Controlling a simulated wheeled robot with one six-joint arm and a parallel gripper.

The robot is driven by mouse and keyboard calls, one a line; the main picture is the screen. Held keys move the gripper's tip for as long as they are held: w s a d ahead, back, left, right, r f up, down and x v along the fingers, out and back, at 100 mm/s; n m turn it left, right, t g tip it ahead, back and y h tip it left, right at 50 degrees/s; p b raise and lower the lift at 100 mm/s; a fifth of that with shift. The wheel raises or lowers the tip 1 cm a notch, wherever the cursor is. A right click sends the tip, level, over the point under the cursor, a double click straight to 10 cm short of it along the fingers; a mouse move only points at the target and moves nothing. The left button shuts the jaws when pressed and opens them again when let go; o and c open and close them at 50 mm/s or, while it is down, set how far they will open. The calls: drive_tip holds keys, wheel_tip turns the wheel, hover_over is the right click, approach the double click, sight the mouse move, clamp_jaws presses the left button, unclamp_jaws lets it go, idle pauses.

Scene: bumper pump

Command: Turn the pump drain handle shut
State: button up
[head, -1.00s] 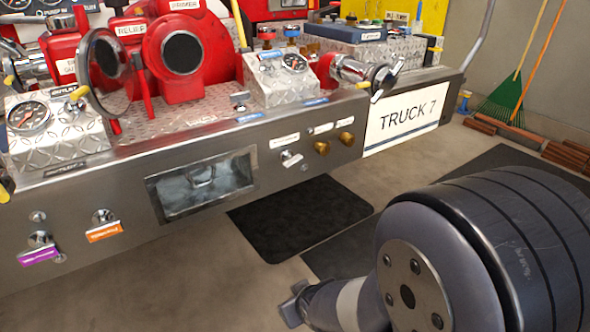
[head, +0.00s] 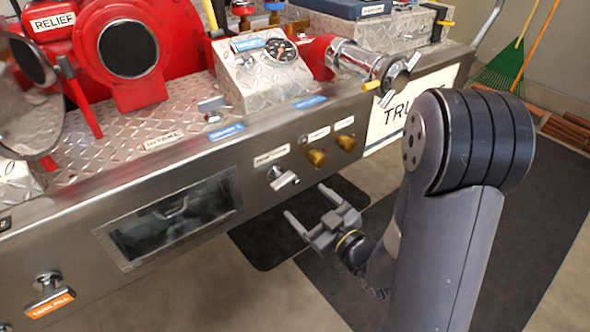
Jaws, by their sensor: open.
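A small silver lever handle (head: 284,181) sticks out of the front of the metal bumper (head: 90,232), below a white label (head: 271,156) that seems to read pump drain but is too small to be sure. The handle lies slanted, its right end slightly raised. My gripper (head: 307,202) is open and empty, its two fingers spread apart and pointing toward the bumper. It is just below and to the right of the handle and does not appear to touch it; the gap in depth is hard to judge.
Two brass caps (head: 345,142) sit right of the handle. A silver outlet with a handle (head: 392,80) juts out at the bumper's right end. An orange tank fill pull (head: 50,303) is at lower left. Dark mats (head: 270,240) cover the floor below the bumper.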

sight(286, 183)
drive_tip(key=b+x, duration=0.1)
drive_tip(key=x, duration=0.9)
drive_tip(key=shift+w+a, duration=0.2)
drive_tip(key=shift+a, duration=0.05)
drive_tip(key=shift+c, duration=0.4)
